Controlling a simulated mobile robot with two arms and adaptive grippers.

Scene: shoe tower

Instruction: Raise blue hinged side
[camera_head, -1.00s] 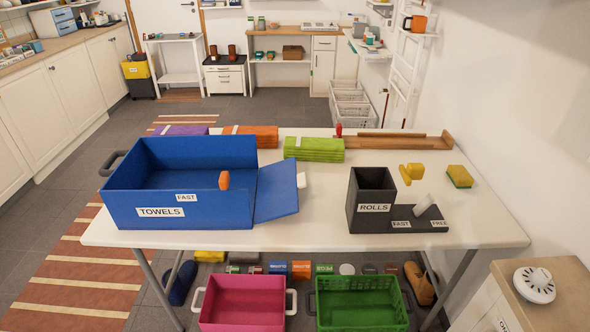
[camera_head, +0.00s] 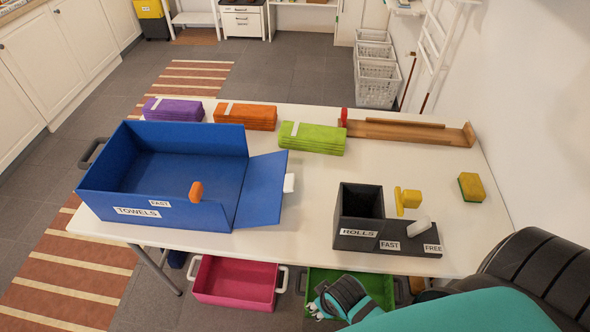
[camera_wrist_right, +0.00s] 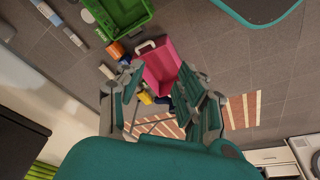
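The blue box (camera_head: 120,187) labelled TOWELS and FAST stands on the left of the white table. Its blue hinged side (camera_head: 262,190) is folded outward at the box's right end and slopes down toward the table. My right gripper (camera_head: 335,300) is low in front of the table edge, away from the box. In the right wrist view its fingers (camera_wrist_right: 167,98) are spread with nothing between them. My left gripper is out of view.
The dark ROLLS holder (camera_head: 360,235) stands right of the hinged side, with bare tabletop between. Purple (camera_head: 174,109), orange (camera_head: 245,117) and green (camera_head: 312,138) towel stacks lie behind. A pink crate (camera_head: 236,283) and green crate (camera_head: 380,285) are below the table.

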